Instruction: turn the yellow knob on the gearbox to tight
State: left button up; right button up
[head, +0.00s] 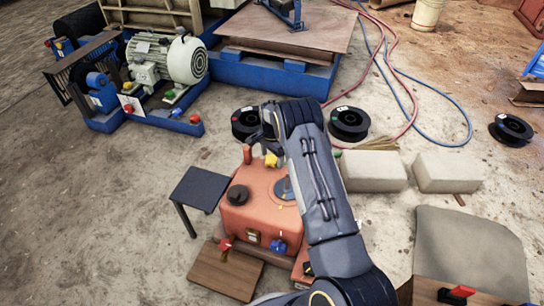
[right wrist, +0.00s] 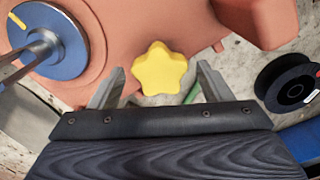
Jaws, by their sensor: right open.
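The yellow knob (right wrist: 159,69) is star-shaped with rounded lobes and sits at the edge of the orange gearbox (right wrist: 160,22). In the head view, a small part of the yellow knob (head: 271,159) shows at the far side of the gearbox (head: 240,218), partly hidden by my right gripper (head: 267,145). In the right wrist view my right gripper (right wrist: 161,74) is open, with one finger on each side of the knob. Gaps show between both fingers and the knob. My left gripper is not in view.
A blue disc (right wrist: 62,38) with a metal shaft is on the gearbox, beside the knob. A black knob (head: 238,194) is also on top. Black spools (head: 349,123) and pale blocks (head: 372,171) lie on the floor. A dark small table (head: 199,188) stands left of the gearbox.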

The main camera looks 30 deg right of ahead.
notch_tip(320, 180, up, 8)
jog(key=p, duration=0.2)
jog(key=shift+p, duration=0.3)
jog(key=shift+f, duration=0.1)
notch_tip(320, 180, up, 13)
jog(key=n+t+y, duration=0.2)
send_over(272, 159)
jog(key=s+a, duration=0.1)
jog(key=s, duration=0.5)
jog(key=s+a+r+n+t+y, duration=0.1)
jog(key=s+a+r+n, duration=0.35)
jog(key=s+r, duration=0.55)
jog(key=s+a+n+t, duration=0.1)
jog(key=s+a+n, duration=0.4)
jog(key=s, duration=0.6)
jog(key=s+a+n+t, duration=0.25)
jog(key=s+a, duration=0.45)
jog(key=s, duration=0.4)
notch_tip(272, 159, up, 31)
jog(key=p, duration=3)
jog(key=shift+w+d+f+g+y, duration=0.2)
jog(key=shift+w+d+g+y, duration=0.1)
jog(key=shift+g+y, duration=0.15)
